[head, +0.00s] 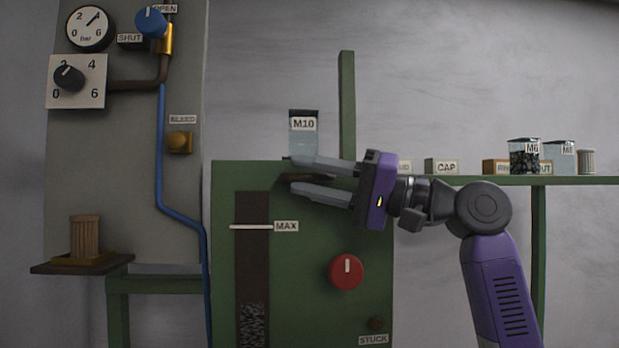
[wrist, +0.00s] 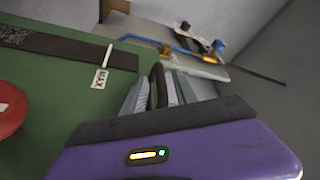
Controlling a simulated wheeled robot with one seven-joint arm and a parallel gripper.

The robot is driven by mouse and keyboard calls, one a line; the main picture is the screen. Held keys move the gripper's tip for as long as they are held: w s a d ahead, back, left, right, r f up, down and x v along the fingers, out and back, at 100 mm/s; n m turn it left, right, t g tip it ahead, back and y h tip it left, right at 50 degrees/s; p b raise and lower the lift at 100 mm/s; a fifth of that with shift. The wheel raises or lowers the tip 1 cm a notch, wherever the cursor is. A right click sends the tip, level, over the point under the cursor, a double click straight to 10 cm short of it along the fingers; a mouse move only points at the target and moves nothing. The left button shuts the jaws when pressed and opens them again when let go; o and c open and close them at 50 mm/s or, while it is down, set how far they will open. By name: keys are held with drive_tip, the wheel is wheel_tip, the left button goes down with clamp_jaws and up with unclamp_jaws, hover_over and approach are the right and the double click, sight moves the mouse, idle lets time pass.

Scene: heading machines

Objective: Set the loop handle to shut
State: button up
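My gripper (head: 292,174), purple with two grey fingers, points left at the upper front of the green machine (head: 225,270). Its fingers are a little apart, one above the other. A dark brown bar (head: 334,180) shows between them; it also shows between the fingers in the wrist view (wrist: 157,84). It may be the loop handle, but most of it is hidden, and I cannot tell whether the fingers press on it. OPEN (head: 165,9) and SHUT (head: 130,39) labels are beside a blue knob (head: 151,22) on a brass valve at the upper left.
A red knob (head: 346,271) and a MAX mark (head: 286,226) are on the green machine's front. An M10 container (head: 304,138) stands just above the fingers. A green shelf (head: 580,181) with jars and labelled boxes runs right. A wooden cup (head: 85,237) stands lower left.

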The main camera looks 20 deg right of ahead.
drive_tip(key=b+v, duration=0.2)
drive_tip(key=v, duration=0.5)
drive_tip(key=shift+s+d+f+b, duration=0.15)
drive_tip(key=shift+s+d+b, duration=0.05)
drive_tip(key=shift+d+b, duration=0.1)
drive_tip(key=shift+s+d, duration=0.1)
drive_tip(key=shift+d, duration=0.05)
idle(0.3)
